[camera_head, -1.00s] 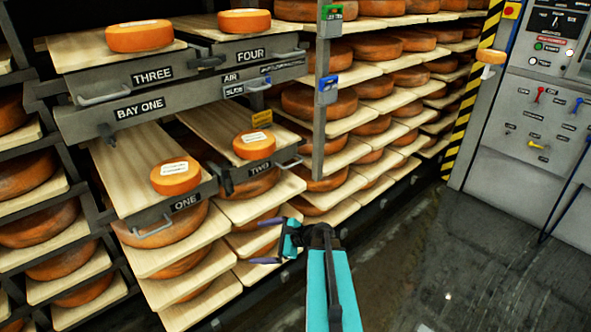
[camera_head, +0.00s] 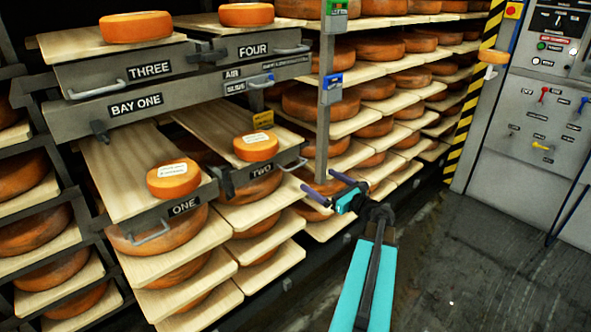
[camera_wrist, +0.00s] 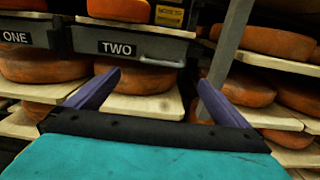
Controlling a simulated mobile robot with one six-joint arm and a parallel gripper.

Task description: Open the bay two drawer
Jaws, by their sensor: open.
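The drawer labelled TWO (camera_head: 254,178) is on the right of the lower pair under the BAY ONE beam (camera_head: 137,105), with a small orange cheese (camera_head: 256,147) on its board. Its handle (camera_head: 294,164) is a grey bar at the right of its front. In the wrist view the TWO drawer front (camera_wrist: 133,46) is ahead, its handle (camera_wrist: 160,62) above the gap between my fingers. My gripper (camera_head: 324,183) is open and empty, to the right of and a little below that handle, apart from it. I see no bay two label.
Drawer ONE (camera_head: 184,206) is left of TWO, with THREE (camera_head: 149,69) and FOUR (camera_head: 253,49) above. A metal post (camera_head: 323,120) with green and blue devices stands behind my gripper. A control panel (camera_head: 535,110) is at right; floor (camera_head: 450,260) there is clear.

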